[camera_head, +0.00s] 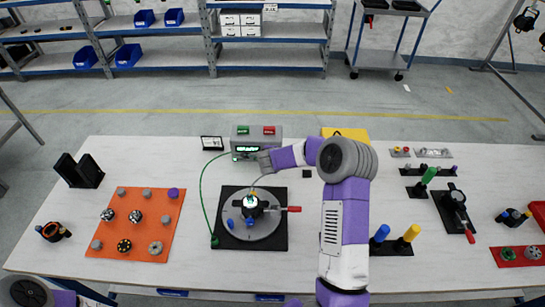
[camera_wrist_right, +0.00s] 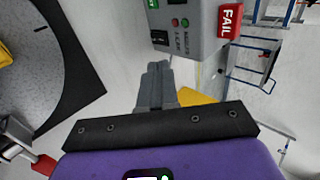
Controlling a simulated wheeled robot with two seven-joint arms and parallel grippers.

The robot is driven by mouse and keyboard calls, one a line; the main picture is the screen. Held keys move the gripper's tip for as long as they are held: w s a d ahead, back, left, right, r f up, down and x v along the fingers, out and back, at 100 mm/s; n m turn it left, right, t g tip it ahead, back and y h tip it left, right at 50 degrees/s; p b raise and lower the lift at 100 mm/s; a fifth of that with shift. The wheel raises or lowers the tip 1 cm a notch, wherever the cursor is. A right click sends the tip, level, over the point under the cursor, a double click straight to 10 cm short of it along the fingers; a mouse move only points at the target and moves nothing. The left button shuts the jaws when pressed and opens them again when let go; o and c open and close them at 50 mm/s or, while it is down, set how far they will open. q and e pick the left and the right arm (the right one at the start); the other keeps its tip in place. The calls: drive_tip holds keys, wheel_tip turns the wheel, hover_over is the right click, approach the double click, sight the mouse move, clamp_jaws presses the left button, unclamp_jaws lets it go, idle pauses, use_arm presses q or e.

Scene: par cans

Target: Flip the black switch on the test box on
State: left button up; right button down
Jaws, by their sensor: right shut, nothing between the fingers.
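The grey test box (camera_head: 257,142) stands at the back middle of the white table, with a green and a red label on top and a lit green display on its front. The right wrist view shows the box (camera_wrist_right: 195,48) at the top, with a red FAIL label and small red and green round parts. A black patch (camera_wrist_right: 160,37) shows on its face; I cannot tell if it is the switch or its position. My right gripper (camera_head: 265,160) is at the box's front. Its fingers (camera_wrist_right: 157,70) are together and empty, pointing toward the box; contact is unclear. My left gripper is out of view.
A round fixture with a black clamp (camera_head: 250,207) and red handle sits on a black plate just in front of the box. A green cable (camera_head: 202,190) runs from box to plate. A yellow object (camera_head: 345,134) is right of the box. An orange board (camera_head: 135,245) lies left.

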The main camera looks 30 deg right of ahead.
drive_tip(key=v, duration=0.3)
drive_tip(key=shift+w+d+r, duration=0.1)
drive_tip(key=shift+w+r, duration=0.05)
idle(0.4)
